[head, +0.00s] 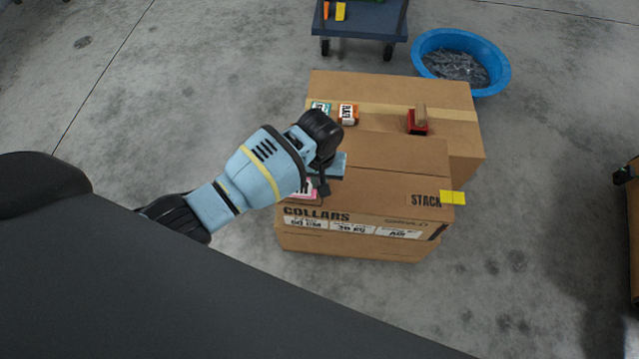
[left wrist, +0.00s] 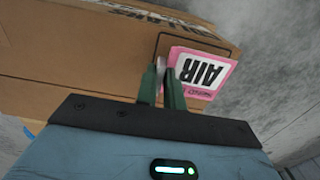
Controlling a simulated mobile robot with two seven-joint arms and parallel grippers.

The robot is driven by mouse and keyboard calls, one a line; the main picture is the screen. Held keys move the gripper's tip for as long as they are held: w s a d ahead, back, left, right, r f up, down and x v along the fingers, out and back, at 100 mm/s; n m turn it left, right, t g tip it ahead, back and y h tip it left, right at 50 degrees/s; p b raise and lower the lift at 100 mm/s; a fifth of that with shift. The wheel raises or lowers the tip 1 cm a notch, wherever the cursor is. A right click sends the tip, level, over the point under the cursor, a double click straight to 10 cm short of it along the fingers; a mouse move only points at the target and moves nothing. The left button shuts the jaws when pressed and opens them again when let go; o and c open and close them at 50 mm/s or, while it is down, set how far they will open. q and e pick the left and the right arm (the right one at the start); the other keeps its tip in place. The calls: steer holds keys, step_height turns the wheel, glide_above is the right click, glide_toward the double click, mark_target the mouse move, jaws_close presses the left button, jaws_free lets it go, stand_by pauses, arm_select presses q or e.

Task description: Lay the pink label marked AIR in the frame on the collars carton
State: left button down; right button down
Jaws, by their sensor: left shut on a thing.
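The pink label marked AIR (left wrist: 200,73) is at the tips of my left gripper (left wrist: 161,80), which is shut on its edge. In the head view a bit of the pink label (head: 302,189) shows below the gripper, over the left end of the collars carton (head: 378,190). The carton's top also shows in the left wrist view (left wrist: 80,50). A thin black frame outline (left wrist: 163,38) is printed there, and the label overlaps much of it, looking slightly turned. I cannot tell whether the label touches the cardboard. My right gripper is not in view.
A second carton (head: 450,140) stands behind, bearing a teal label (head: 320,107), an orange label (head: 348,114) and a red stamp (head: 417,126). A yellow tag (head: 453,197) is at the collars carton's right edge. A blue tub (head: 427,42) and a cart (head: 365,20) stand beyond.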

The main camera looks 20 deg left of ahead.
arm_select(q)
step_height(320, 180, down, 2)
steer(key=shift+f+b, duration=0.2)
steer(key=shift+b, duration=0.2)
steer(key=shift+r, duration=0.1)
steer(key=c, duration=2)
jaws_free()
steer(key=o, duration=0.5)
